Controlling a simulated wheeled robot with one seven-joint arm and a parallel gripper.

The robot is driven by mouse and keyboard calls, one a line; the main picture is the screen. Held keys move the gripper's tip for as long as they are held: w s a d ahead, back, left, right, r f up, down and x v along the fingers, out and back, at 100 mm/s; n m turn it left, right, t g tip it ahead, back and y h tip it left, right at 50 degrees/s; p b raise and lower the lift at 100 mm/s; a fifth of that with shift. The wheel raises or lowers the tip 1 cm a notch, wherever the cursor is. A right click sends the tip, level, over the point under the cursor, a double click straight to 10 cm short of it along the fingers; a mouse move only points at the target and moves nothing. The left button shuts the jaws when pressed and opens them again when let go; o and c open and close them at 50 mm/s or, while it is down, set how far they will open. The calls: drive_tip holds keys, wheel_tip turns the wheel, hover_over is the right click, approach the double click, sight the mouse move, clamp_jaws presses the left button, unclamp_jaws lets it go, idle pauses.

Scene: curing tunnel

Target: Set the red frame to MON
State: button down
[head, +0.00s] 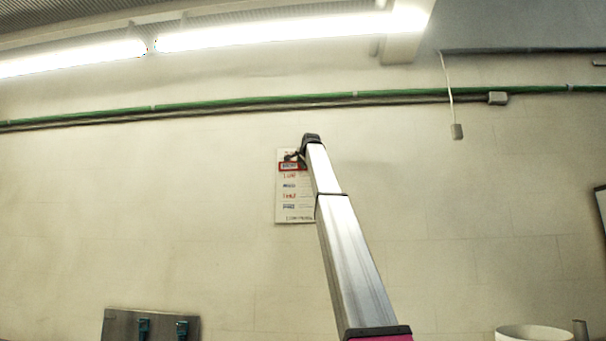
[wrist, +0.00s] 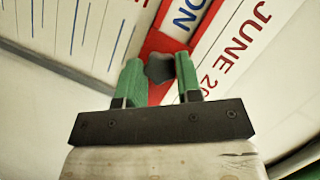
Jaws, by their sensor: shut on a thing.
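A white wall calendar (head: 296,215) hangs behind the end of my arm in the head view. The red frame (head: 281,167) sits across its upper part; its right end is partly covered by my arm. In the wrist view the red frame (wrist: 158,42) surrounds printed letters, of which "ON" shows; the rest is hidden. A dark grey knob (wrist: 160,67) stands on the frame. My gripper (wrist: 158,74) has its green fingers on both sides of the knob and is shut on it. In the head view my gripper (head: 297,155) is small and dark at the frame.
Red "JUNE 20" print (wrist: 240,45) shows beside the frame in the wrist view. A green pipe (head: 230,101) runs along the wall above the calendar. A cord with a small box (head: 456,131) hangs at the right. The wall around the calendar is clear.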

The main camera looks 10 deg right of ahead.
drive_tip(key=shift+r, duration=0.4)
drive_tip(key=c, duration=0.8)
unclamp_jaws()
drive_tip(key=shift+s, duration=0.15)
drive_tip(key=v, duration=0.7)
drive_tip(key=shift+s, duration=0.15)
